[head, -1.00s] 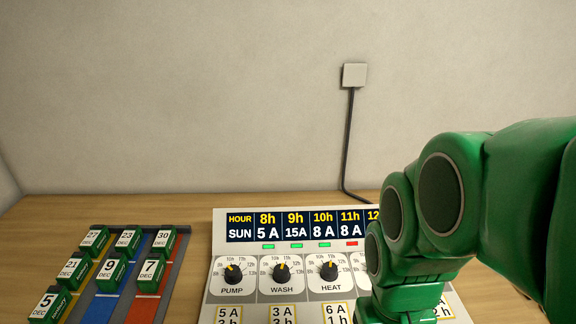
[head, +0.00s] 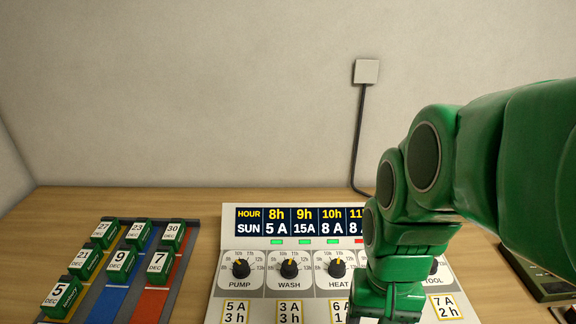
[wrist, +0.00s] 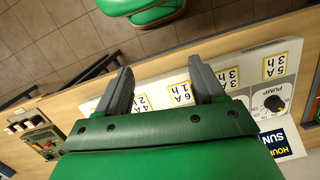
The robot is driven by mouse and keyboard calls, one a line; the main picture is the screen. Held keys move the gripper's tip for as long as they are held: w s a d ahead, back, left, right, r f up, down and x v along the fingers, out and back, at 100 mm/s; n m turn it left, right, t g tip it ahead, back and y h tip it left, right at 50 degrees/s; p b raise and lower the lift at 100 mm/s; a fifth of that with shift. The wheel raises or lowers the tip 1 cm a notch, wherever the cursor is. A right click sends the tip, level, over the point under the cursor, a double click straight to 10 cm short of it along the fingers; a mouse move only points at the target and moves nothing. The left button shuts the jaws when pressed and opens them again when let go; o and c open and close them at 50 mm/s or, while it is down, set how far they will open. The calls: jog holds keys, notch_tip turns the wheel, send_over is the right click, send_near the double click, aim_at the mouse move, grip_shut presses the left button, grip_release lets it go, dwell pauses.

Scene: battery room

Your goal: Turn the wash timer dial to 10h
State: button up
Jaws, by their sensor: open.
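The wash timer dial (head: 289,269) is a black knob on the white control panel (head: 228,211), between the pump dial (head: 240,268) and the heat dial (head: 338,268). Its yellow mark points roughly straight up; the exact hour is too small to read. In the wrist view my gripper (wrist: 160,68) is open and empty, above the panel's lower cards. The pump dial (wrist: 274,103) shows at right there; the wash dial is hidden behind my gripper's body. In the head view my arm covers the panel's right part, and the fingers cannot be made out.
A display (head: 300,222) shows hours and amperes above the dials. A rack (head: 190,240) with several dated green batteries (head: 120,258) stands left, apart from the panel. A dark device (head: 548,285) lies at far right. Bare wooden table (head: 70,205) lies behind the rack.

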jog(key=w+a+f+m, duration=0.1)
jog(key=w+a+m, duration=0.15)
jog(key=w, duration=0.45)
jog(key=w+a+f+m, duration=0.1)
jog(key=w+a+f, duration=0.15)
jog(key=w, duration=0.55)
jog(key=t, duration=0.2)
send_over(289, 265)
notch_tip(289, 265, down, 3)
jog(key=shift+s+d+f, duration=0.1)
jog(key=shift+s+f, duration=0.05)
jog(key=shift+f, duration=3.85)
jog(key=c, duration=1)
jog(key=shift+c, duration=0.2)
jog(key=shift+n, duration=2.85)
jog(key=shift+r, duration=0.1)
